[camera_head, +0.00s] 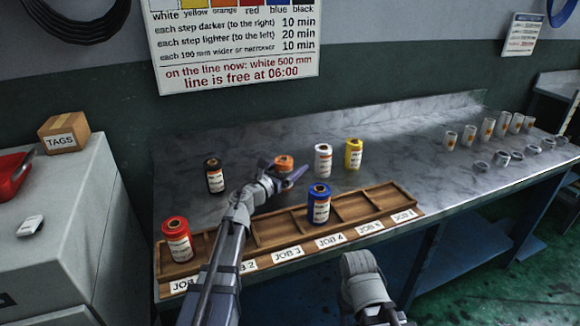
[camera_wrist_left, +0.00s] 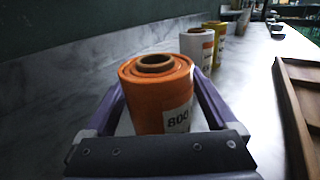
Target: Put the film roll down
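An orange film roll (camera_head: 284,162) is at my left gripper (camera_head: 282,172), behind the tray. In the left wrist view the orange roll (camera_wrist_left: 156,95) stands upright between the two purple fingers, which meet its sides; its label reads 800. My left gripper (camera_wrist_left: 157,100) looks shut on it. The roll's foot is hidden, so I cannot tell whether it touches the bench. A wooden tray (camera_head: 262,232) with compartments labelled JOB runs along the front edge. A red roll (camera_head: 178,240) stands in its left end and a blue roll (camera_head: 319,204) in a middle compartment. My right gripper's fingers do not show.
A black roll (camera_head: 215,176), a white roll (camera_head: 323,160) and a yellow roll (camera_head: 353,154) stand on the marble bench (camera_head: 400,140) behind the tray. Several small rolls or cups (camera_head: 487,129) are at the far right. A TAGS box (camera_head: 64,132) sits on the left cabinet.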

